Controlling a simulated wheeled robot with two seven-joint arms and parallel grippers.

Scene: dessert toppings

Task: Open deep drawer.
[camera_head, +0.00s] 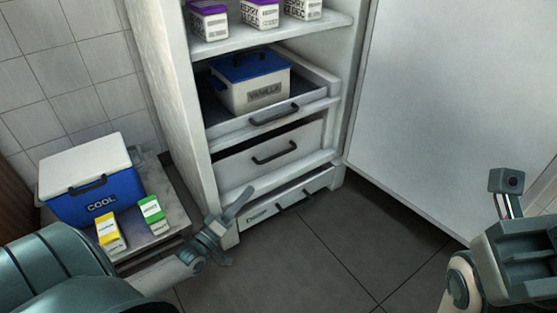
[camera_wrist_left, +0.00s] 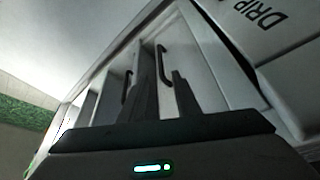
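In the head view a tall drawer (camera_head: 235,167) with a dark bar handle (camera_head: 275,152) sits low in the white cabinet, pushed in. It appears to be the deep drawer. Above it, a shallower drawer (camera_head: 232,128) is pulled partly out. My left gripper (camera_head: 238,222) is open and empty, in front of the cabinet's lower left corner, apart from the handles. In the left wrist view the fingers (camera_wrist_left: 160,92) stand apart, with two dark handles beyond them. My right arm shows at the right edge, but its fingers are not clear.
A blue-lidded vanilla box (camera_head: 250,90) sits in the upper drawer. The open cabinet door (camera_head: 445,100) stands at right. A blue cooler (camera_head: 85,200) and yellow and green cartons stand at left. The floor ahead is clear.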

